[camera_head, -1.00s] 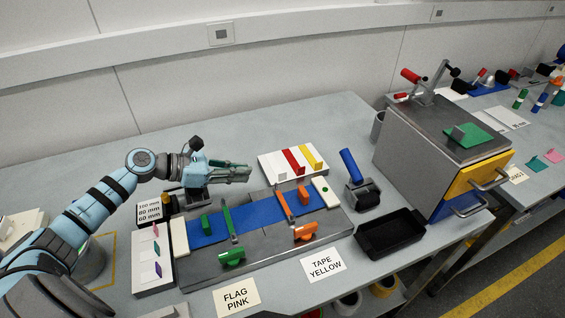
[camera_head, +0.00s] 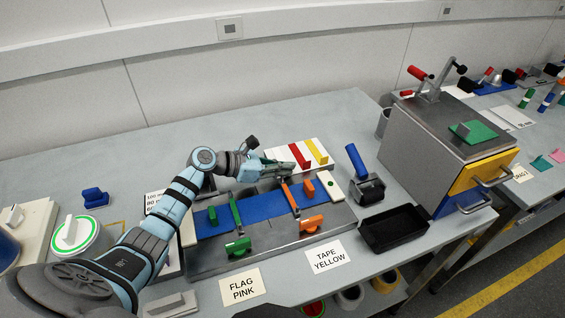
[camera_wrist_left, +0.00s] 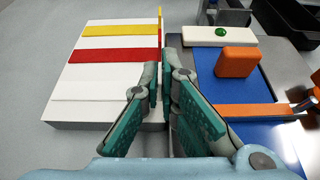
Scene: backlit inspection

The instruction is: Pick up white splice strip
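The white splice strip (camera_wrist_left: 95,77) lies on the white board (camera_wrist_left: 75,125), beside a red strip (camera_wrist_left: 105,56) and a yellow strip (camera_wrist_left: 115,30) with upright tabs. In the head view my left gripper (camera_head: 285,166) covers most of it. The wrist view shows my left gripper (camera_wrist_left: 163,72) at the board's edge, fingers apart with a narrow gap, at the white strip's tab end. The tab itself is hard to make out between the fingers. My right gripper is not in view.
A grey fixture with a blue bed (camera_head: 262,207), orange clamps and green clamps lies just in front. A blue-handled roller (camera_head: 362,178) and a black tray (camera_head: 392,230) stand to the right, before a grey box (camera_head: 430,145). Cards read FLAG PINK (camera_head: 242,286) and TAPE YELLOW (camera_head: 328,256).

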